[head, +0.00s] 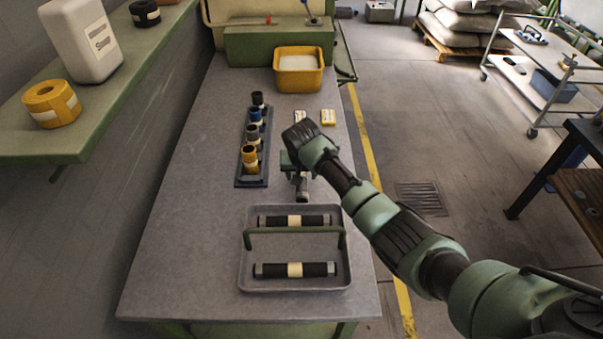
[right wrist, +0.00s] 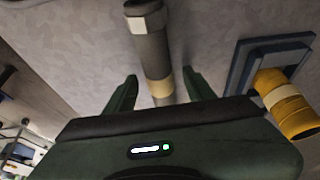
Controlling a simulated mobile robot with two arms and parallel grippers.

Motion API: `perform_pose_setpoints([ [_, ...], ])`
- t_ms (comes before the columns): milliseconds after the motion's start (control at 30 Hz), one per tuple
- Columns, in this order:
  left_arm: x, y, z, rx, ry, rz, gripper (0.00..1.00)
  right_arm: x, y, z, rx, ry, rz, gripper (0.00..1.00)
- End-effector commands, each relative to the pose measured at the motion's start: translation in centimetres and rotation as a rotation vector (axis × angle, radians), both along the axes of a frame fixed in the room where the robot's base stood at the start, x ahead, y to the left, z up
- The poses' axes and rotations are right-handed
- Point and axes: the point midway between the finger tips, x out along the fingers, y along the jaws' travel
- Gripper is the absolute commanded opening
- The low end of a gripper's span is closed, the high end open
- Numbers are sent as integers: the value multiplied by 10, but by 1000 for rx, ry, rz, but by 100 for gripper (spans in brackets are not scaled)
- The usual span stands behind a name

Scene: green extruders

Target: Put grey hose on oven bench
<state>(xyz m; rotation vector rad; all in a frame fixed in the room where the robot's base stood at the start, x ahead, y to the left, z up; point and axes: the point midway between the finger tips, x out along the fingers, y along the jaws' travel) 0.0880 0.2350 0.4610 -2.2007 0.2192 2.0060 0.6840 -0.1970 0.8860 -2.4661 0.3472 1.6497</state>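A grey hose (right wrist: 151,50) with a metal hex end and a tan band shows in the right wrist view. In the head view its end (head: 302,196) shows below my right gripper (head: 297,165), over the grey bench (head: 190,225). The rest is hidden by the gripper. My right gripper (right wrist: 160,92) has its fingers apart, one on each side of the hose, with small gaps visible. I cannot tell whether the hose touches the bench. My left gripper is not in view. Which surface is the oven bench is not clear.
Left of my right gripper, a dark rack (head: 252,182) holds black, blue, grey and yellow pieces. A tray (head: 245,270) with a green handle and two black hoses lies in front. A yellow bin (head: 298,80) stands behind. The bench's left side is clear.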

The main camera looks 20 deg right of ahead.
Motion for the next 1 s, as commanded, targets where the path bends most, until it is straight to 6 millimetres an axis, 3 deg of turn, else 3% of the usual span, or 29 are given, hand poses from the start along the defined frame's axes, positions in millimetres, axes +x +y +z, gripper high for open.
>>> perform_pose_setpoints([
  [267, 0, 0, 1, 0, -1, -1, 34, -1, 1, 8, 0, -2, 0, 54],
  [800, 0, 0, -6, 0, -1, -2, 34, -37, 11, 99, 1, -4, 0, 54],
  [1000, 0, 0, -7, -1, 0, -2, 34, -43, 13, 113, 1, -1, 0, 54],
])
